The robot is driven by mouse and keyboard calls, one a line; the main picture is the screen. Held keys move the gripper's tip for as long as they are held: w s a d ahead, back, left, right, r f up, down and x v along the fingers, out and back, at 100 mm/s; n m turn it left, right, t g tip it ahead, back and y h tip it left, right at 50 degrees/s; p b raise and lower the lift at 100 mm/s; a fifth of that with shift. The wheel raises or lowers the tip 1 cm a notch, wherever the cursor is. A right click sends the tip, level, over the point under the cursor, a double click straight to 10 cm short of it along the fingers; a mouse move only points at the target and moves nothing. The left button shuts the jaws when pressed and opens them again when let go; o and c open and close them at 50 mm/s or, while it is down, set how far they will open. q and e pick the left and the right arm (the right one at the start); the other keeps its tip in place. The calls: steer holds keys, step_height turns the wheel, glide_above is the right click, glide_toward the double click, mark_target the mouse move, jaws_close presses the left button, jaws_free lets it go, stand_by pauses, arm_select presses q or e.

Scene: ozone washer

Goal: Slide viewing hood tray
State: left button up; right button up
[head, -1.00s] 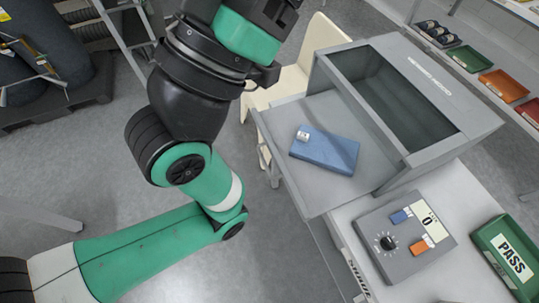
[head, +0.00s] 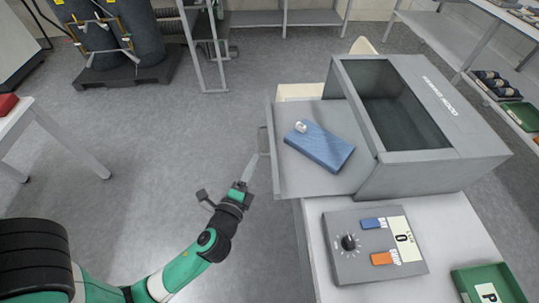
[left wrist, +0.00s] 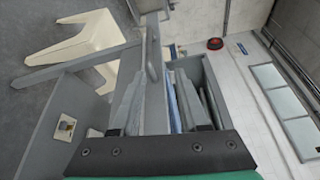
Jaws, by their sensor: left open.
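The grey viewing hood (head: 455,150) is a box with a dark window on top, on the right in the head view. Its tray (head: 305,182) sticks out of the left side. A blue cloth-like block (head: 325,150) with a small silvery piece (head: 300,127) lies on the tray. A thin handle (head: 263,141) stands at the tray's left edge. My left gripper (head: 251,166) is just left of this edge, close to the handle. In the left wrist view its two fingers (left wrist: 158,108) are apart, with a grey bar beyond them. Contact with the handle cannot be told.
A control box (head: 375,245) with a knob and blue and orange buttons sits on the table in front of the hood. A green PASS bin (head: 488,285) is at bottom right. A cream chair (head: 300,91) stands behind the tray. The floor (head: 170,150) left of the tray is clear.

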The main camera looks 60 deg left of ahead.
mark_target(259, 139)
arm_select(q)
steer(key=shift+g, duration=0.3)
steer(key=x, duration=0.4)
steer(key=s+a+b+x, duration=0.1)
steer(key=x, duration=0.3)
steer(key=f+x, duration=0.1)
steer(key=x, duration=0.3)
steer(key=shift+s+a, duration=0.25)
jaws_close()
stand_by(0.7)
